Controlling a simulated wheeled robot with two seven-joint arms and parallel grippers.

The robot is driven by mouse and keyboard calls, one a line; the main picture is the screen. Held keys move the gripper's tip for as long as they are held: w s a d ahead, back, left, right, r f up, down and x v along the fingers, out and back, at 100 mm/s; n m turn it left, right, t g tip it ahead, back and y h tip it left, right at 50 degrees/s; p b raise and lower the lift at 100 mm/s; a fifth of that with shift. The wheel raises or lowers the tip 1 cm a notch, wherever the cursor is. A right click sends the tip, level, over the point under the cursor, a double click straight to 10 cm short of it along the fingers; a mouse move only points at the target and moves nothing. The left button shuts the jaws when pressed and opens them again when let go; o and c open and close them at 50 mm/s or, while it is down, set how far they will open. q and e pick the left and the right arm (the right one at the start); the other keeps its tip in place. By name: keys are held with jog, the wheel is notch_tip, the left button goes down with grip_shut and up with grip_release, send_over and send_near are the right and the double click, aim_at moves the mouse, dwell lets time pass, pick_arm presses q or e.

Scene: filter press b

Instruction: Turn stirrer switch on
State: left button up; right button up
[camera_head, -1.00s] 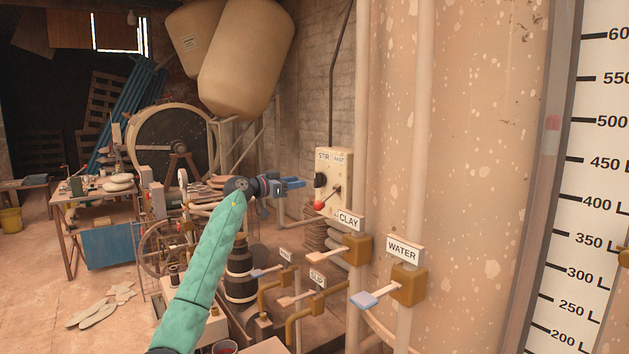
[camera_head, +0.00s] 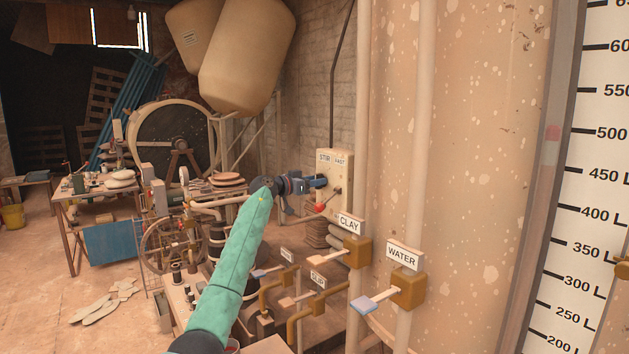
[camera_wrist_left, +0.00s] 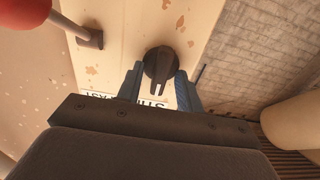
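The stirrer control box (camera_head: 343,165) is a cream, paint-chipped panel on the wall, with a label reading STIR and FAST. Its black rotary switch (camera_wrist_left: 158,64) shows in the left wrist view, between and just beyond my fingertips; in the head view my gripper hides it. My left gripper (camera_head: 320,181) is at the front of the box. In the left wrist view its two blue fingers (camera_wrist_left: 158,82) are apart, one on each side of the switch; I cannot tell whether they touch it. My right gripper is not in view.
A lever with a red ball (camera_head: 321,207) sticks out of the box just below my gripper. Below stand the CLAY valve (camera_head: 357,251) and the WATER valve (camera_head: 408,289) on pipes. A large tank (camera_head: 480,150) fills the right side.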

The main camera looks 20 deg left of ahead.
pick_arm(q)
grip_shut()
